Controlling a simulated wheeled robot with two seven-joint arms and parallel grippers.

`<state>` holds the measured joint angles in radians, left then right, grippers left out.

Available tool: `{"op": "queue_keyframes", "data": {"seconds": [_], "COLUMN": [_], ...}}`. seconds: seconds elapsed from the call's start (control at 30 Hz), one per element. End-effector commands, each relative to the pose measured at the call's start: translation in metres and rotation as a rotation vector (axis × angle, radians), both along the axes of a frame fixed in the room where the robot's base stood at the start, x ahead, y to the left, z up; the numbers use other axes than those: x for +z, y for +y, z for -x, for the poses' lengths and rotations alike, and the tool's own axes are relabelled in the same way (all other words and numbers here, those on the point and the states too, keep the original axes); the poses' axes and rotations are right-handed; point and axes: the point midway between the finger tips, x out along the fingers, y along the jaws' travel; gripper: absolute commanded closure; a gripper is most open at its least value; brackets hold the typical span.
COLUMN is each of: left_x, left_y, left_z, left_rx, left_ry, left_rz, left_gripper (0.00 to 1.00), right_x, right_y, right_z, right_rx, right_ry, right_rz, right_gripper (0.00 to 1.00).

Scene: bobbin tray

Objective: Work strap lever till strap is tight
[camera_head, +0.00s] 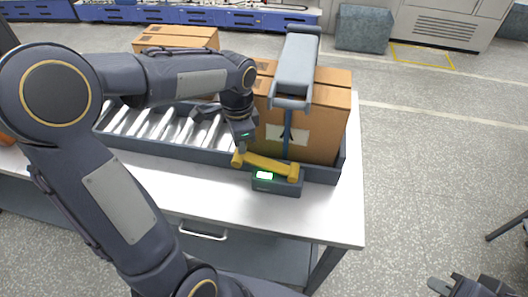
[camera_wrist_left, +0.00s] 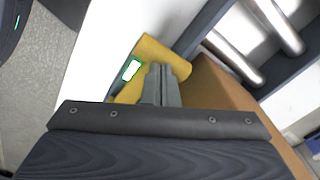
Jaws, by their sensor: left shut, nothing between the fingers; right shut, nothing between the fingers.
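The yellow strap lever (camera_head: 266,164) lies nearly level, sloping slightly down to the right, along a dark tensioner box (camera_head: 275,187) with a lit green-white display. A blue strap (camera_head: 287,133) runs up the front of the cardboard box (camera_head: 322,135); its tightness cannot be told. My left gripper (camera_head: 240,148) is shut and empty at the lever's left end. In the left wrist view its closed fingers (camera_wrist_left: 161,82) overlap the yellow lever (camera_wrist_left: 150,50); whether they touch it is unclear. My right gripper (camera_head: 438,286) is shut and empty at the lower right, away from the table.
A grey padded piece (camera_head: 297,65) sits above the cardboard box. A roller conveyor (camera_head: 150,128) runs left behind my left arm, with another carton (camera_head: 175,38) beyond. The white tabletop (camera_head: 335,215) is clear in front of the tensioner. Open floor lies to the right.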

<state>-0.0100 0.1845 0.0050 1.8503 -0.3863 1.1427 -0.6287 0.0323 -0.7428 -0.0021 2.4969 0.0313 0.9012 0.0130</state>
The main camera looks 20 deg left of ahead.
Motion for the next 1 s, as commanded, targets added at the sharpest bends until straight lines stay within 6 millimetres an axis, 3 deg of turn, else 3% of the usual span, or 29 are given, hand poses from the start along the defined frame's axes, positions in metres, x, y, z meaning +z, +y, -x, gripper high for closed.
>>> {"op": "queue_keyframes", "data": {"seconds": [0.6,1.0], "left_x": [0.067,0.066], "left_y": [-0.016,-0.016], "left_z": [-0.005,-0.005], "left_rx": [0.0,0.0], "left_ry": [-0.001,-0.001], "left_rz": [-0.001,-0.001], "left_gripper": [1.0,1.0], "right_x": [0.059,0.058], "right_y": [0.0,0.0], "right_z": [0.0,0.0], "right_rx": [0.0,0.0], "right_ry": [-0.001,0.0], "right_rz": [0.0,0.0], "right_gripper": [1.0,1.0]}}
